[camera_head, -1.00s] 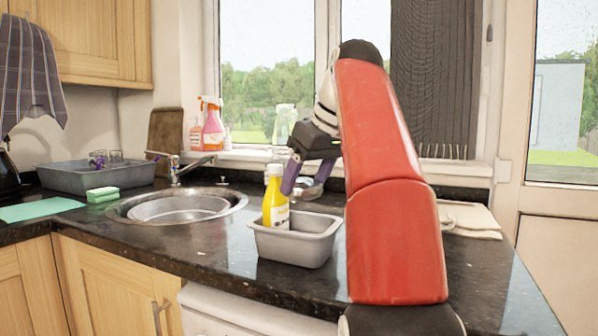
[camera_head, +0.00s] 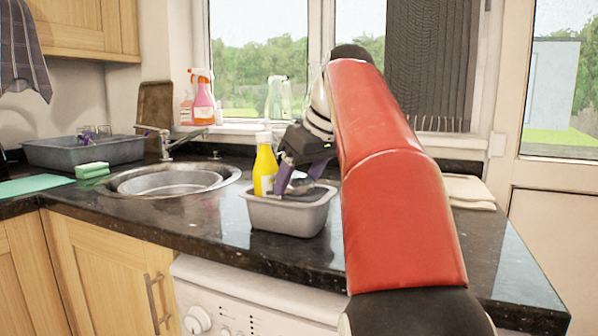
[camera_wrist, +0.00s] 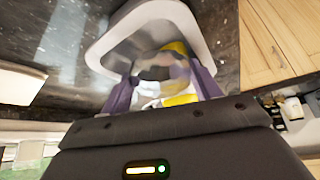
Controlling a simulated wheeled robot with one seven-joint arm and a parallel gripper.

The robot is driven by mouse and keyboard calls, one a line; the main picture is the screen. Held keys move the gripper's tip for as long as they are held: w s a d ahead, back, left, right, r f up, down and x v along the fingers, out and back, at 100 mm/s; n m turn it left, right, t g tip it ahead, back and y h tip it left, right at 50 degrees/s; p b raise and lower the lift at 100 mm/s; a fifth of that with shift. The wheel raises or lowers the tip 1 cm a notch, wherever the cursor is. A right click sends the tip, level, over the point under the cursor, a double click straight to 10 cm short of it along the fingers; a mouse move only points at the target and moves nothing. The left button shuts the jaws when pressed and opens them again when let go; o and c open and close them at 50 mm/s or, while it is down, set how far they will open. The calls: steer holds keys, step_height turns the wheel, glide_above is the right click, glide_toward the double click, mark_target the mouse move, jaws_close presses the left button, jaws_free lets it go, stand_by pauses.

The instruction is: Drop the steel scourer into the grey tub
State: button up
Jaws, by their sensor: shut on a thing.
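The grey tub (camera_head: 287,220) stands on the dark counter; its pale rim (camera_wrist: 98,52) shows in the wrist view. My gripper (camera_head: 297,189) is at the tub's opening, fingers pointing down. Its purple fingers (camera_wrist: 163,85) are shut on the steel scourer (camera_head: 301,185), a small grey round thing that looks blurred between the fingers in the wrist view (camera_wrist: 158,68). A yellow bottle (camera_head: 265,168) with a white cap stands at the tub's left end, just left of my gripper, and yellow shows inside the tub in the wrist view. The tub's floor is mostly hidden.
A round sink (camera_head: 170,181) with a tap lies to the left. Beyond it are a green sponge (camera_head: 92,170) and a grey basin (camera_head: 85,150). Spray bottles (camera_head: 203,97) stand by the window. A folded cloth (camera_head: 466,190) lies right of my arm. The counter front is clear.

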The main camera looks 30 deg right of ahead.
mark_target(299, 176)
steer(key=o, duration=1.5)
steer(key=p+v, duration=0.1)
steer(key=v, duration=0.4)
steer(key=shift+r+p, duration=0.3)
steer(key=shift+p, duration=0.05)
steer(key=shift+v, duration=1.15)
steer(key=shift+s, duration=0.1)
